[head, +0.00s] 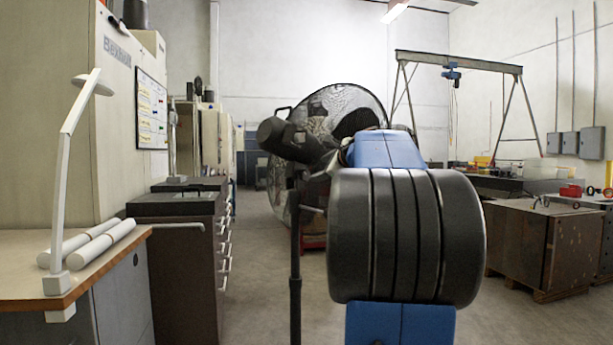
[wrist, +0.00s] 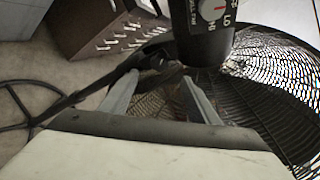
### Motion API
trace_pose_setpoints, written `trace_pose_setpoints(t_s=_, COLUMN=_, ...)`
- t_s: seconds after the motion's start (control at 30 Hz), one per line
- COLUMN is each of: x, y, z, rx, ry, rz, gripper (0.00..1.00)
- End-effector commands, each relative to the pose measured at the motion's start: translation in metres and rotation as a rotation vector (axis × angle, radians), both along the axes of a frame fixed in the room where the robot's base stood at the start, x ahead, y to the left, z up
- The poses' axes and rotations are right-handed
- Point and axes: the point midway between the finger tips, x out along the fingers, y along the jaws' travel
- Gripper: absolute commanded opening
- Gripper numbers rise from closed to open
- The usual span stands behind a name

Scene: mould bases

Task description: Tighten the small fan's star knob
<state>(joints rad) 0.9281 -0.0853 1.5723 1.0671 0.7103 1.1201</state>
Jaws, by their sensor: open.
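The fan's dark motor housing (head: 283,140) sits on a thin black pole (head: 295,265) left of my arm in the head view. The fan's wire cage (wrist: 265,115) fills the right side. My gripper (wrist: 160,78) is open, its two grey fingers reaching towards dark fittings under the housing. The star knob cannot be made out clearly among these dark parts, nor whether a finger touches them. In the head view my arm hides the gripper.
A wooden-topped bench (head: 105,262) with a white lamp (head: 70,170) and dark drawer cabinets (head: 188,245) stand left. Rusty blocks (head: 545,245) on pallets stand right. A gantry (head: 455,60) stands behind. Floor between the cabinets and pole is clear.

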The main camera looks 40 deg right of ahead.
Motion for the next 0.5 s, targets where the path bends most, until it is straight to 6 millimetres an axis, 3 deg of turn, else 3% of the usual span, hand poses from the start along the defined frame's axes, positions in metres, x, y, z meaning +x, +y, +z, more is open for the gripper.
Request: trace_pose_setpoints(t_s=0.5, x=0.084, y=-0.025, z=-0.024, rx=0.002, ry=0.001, rz=0.002, gripper=0.55)
